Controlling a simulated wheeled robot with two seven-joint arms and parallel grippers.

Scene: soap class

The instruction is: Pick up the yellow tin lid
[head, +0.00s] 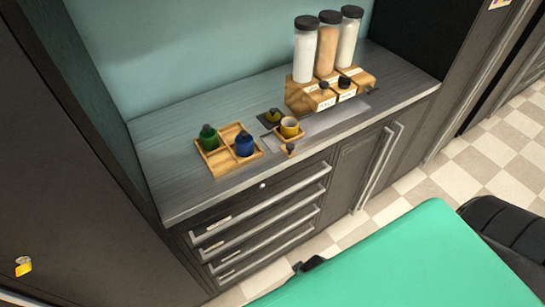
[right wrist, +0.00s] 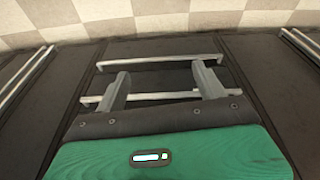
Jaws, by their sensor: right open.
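A yellow tin (head: 290,128) with a pale open top stands on a small wooden tray on the counter in the head view. Just behind it, a small dark and yellow piece (head: 273,115) lies on a dark square; it looks like the lid, but it is too small to be sure. My right gripper (right wrist: 162,78) is open and empty in the right wrist view, its two grey fingers apart before the drawer fronts. It is below and in front of the counter, away from the tin. My left gripper is not in view.
A divided wooden tray (head: 212,163) holds a green bottle (head: 208,138) and a blue bottle (head: 244,144). A wooden rack (head: 298,97) with tall jars (head: 326,43) stands at the back right. Drawer handles (head: 262,215) protrude below the counter. The counter's left end is clear.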

